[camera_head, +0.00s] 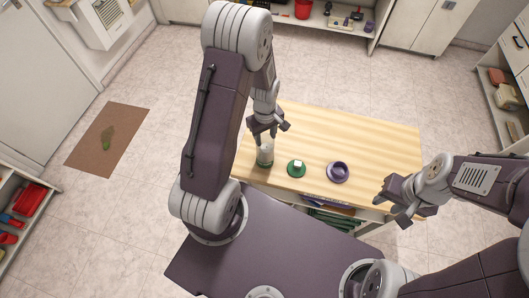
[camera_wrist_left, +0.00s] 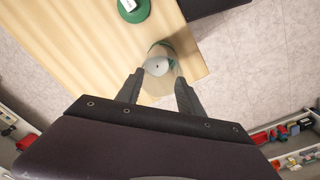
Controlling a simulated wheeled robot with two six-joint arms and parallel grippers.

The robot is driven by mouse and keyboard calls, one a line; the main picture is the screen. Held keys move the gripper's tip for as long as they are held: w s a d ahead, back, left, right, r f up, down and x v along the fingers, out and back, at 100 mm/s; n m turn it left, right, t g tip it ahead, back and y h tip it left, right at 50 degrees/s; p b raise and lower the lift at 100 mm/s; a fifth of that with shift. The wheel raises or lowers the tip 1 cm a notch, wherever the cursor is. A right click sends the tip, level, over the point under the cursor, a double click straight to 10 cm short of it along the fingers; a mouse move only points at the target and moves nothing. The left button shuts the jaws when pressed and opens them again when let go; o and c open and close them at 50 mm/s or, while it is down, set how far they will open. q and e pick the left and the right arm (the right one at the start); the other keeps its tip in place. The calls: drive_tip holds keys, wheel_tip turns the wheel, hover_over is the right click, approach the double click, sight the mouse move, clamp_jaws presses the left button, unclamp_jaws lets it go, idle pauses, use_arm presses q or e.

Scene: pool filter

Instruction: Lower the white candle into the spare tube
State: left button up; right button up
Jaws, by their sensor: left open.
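The white candle (camera_wrist_left: 157,65) shows its round white top with a small dark dot in the left wrist view. It appears to stand inside a clear tube (camera_wrist_left: 168,48) with green at its base, at the table's left front corner. In the head view the tube (camera_head: 265,157) is upright, directly below my left gripper (camera_head: 268,133). My left gripper (camera_wrist_left: 158,79) is open, with its fingertips on either side of the candle's top; I cannot tell if they touch. My right gripper (camera_head: 392,206) appears open and empty, right of the table.
A green round holder with a small white block (camera_head: 297,169) and a purple round holder (camera_head: 338,173) stand right of the tube on the wooden table (camera_head: 365,135). The table's back and right are clear. A brown mat (camera_head: 107,140) lies on the floor at left.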

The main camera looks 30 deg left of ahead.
use_arm(q)
wheel_tip(320, 180, up, 9)
drive_tip(key=s, duration=0.1)
drive_tip(key=s+d+f+m+b, duration=0.1)
drive_tip(key=s+d+m+b, duration=0.1)
drive_tip(key=s+d+m, duration=0.2)
drive_tip(key=s+m, duration=0.3)
drive_tip(key=m, duration=0.4)
drive_tip(key=shift+d+f+t, duration=0.2)
drive_tip(key=shift+f+t, duration=0.1)
use_arm(e)
drive_tip(key=f, duration=0.1)
drive_tip(key=w+f, duration=0.1)
drive_tip(key=f, duration=0.1)
drive_tip(key=shift+w+a+f, duration=0.15)
drive_tip(key=shift+w+a, duration=0.1)
drive_tip(key=shift+w, duration=0.05)
drive_tip(key=shift+s, duration=0.15)
